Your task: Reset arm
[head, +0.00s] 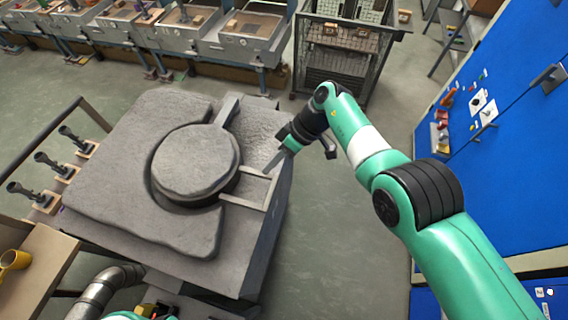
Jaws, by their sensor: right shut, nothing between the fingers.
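My right arm reaches in from the lower right in the head view. Its gripper (274,162) is shut and empty at the right edge of the grey stone-like block. The fingers point down and left, close to a flat metal handle frame (246,188) beside a round grey lid (195,160). I cannot tell whether the fingers touch the frame. The lid sits in a round recess in the block (122,150). My left gripper is not in view.
Several dark tools on wooden blocks (62,166) line the left side. A yellow mug (14,260) is at lower left. A wire cage cart (338,55) and grey bins (240,38) stand behind. A blue cabinet (510,120) is at right. The floor between is clear.

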